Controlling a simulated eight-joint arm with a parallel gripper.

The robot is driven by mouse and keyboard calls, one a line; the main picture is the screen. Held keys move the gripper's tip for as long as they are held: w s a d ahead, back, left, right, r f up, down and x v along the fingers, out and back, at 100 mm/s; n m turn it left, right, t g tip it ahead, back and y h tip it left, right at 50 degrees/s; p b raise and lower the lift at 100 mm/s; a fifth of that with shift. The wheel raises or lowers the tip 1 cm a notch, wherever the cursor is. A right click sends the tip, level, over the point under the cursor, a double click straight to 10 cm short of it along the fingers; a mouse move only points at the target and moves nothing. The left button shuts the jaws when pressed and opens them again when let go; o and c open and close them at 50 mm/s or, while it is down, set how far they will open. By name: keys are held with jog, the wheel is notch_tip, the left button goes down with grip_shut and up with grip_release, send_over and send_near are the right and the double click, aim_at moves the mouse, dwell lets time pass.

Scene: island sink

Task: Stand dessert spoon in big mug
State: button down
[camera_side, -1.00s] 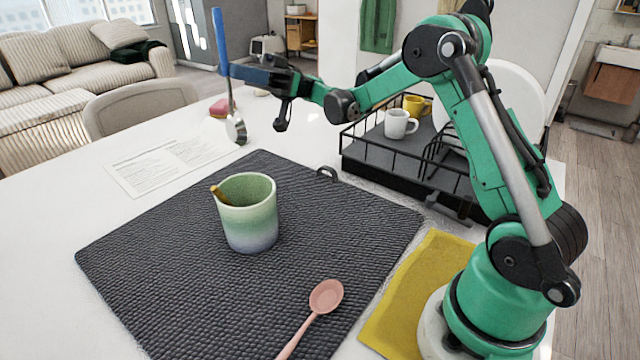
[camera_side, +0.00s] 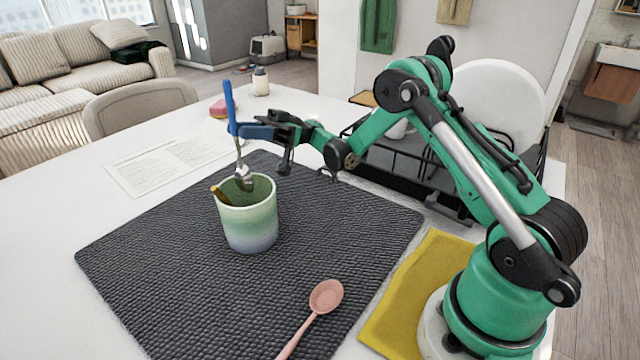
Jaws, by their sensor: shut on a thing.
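The big mug (camera_side: 249,225), green fading to blue-grey, stands upright on the dark mat. A short brownish-yellow handle (camera_side: 220,195) sticks out over its left rim. My gripper (camera_side: 238,131) is shut on the blue-handled dessert spoon (camera_side: 231,105), gripping it low on the handle. The spoon hangs nearly upright, bowl down. Its metal bowl (camera_side: 244,182) shows at the mug's mouth, in front of the far inner wall. I cannot tell whether it touches the mug.
A pink spoon (camera_side: 326,297) lies at the mat's front. A yellow cloth (camera_side: 416,290) lies right of the dark mat (camera_side: 150,270). A black dish rack (camera_side: 400,165) stands behind right. A printed sheet (camera_side: 165,165) lies at the left; a bottle (camera_side: 260,82) stands at the back.

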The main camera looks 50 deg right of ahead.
jog(key=shift+f, duration=2.35)
jog(key=c, duration=0.7)
grip_release()
send_near(243, 159)
jog(key=shift+w+a+r, duration=0.15)
jog(key=shift+w+a, duration=0.05)
jog(key=shift+a, duration=0.3)
jog(key=shift+w+a+r, duration=0.15)
jog(key=shift+w+a, duration=0.05)
jog(key=shift+a, duration=0.25)
